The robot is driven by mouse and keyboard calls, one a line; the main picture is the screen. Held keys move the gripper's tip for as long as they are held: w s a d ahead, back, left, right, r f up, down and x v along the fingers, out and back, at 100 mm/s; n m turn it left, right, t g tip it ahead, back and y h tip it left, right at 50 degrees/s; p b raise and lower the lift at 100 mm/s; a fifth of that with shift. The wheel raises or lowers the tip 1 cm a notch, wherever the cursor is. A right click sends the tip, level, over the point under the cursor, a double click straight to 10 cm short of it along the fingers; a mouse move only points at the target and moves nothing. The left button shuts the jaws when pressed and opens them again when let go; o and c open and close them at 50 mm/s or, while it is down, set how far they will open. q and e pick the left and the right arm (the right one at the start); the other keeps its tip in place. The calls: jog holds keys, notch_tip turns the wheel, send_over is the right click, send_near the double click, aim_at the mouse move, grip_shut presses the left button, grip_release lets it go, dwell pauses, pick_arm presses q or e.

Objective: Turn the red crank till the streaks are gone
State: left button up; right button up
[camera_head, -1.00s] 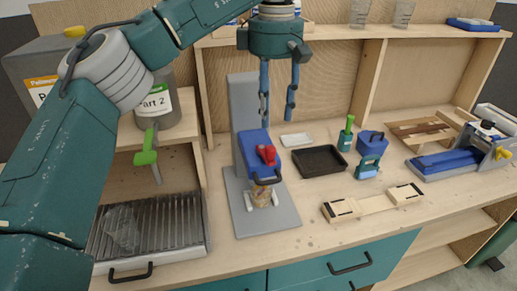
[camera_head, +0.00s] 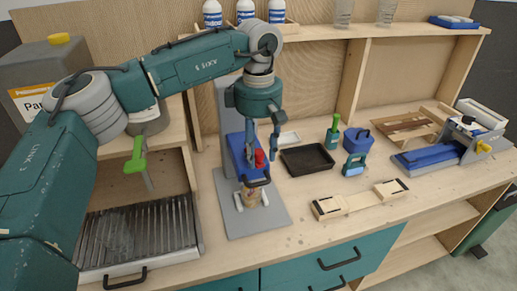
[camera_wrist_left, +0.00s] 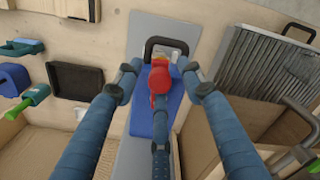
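The red crank (camera_head: 260,158) sits on top of the blue head (camera_head: 238,151) of a grey stand mixer. It also shows in the left wrist view (camera_wrist_left: 160,78). A cup with brown, streaked contents (camera_head: 251,194) stands under the head on the grey base (camera_head: 243,220). My left gripper (camera_head: 262,152) points down over the head. Its blue fingers (camera_wrist_left: 163,82) are spread around the crank, with visible gaps on both sides in the wrist view; it appears not gripped. The cup is hidden in the wrist view. My right gripper is not in view.
A black tray (camera_head: 307,160), green-handled tool (camera_head: 333,130) and blue box (camera_head: 357,140) stand right of the mixer. A wooden holder (camera_head: 358,200) lies in front. A ridged metal drip tray (camera_head: 138,237) and a green tap (camera_head: 136,158) are at the left.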

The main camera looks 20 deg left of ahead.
pick_arm(q)
jog(key=shift+c, duration=0.3)
grip_shut()
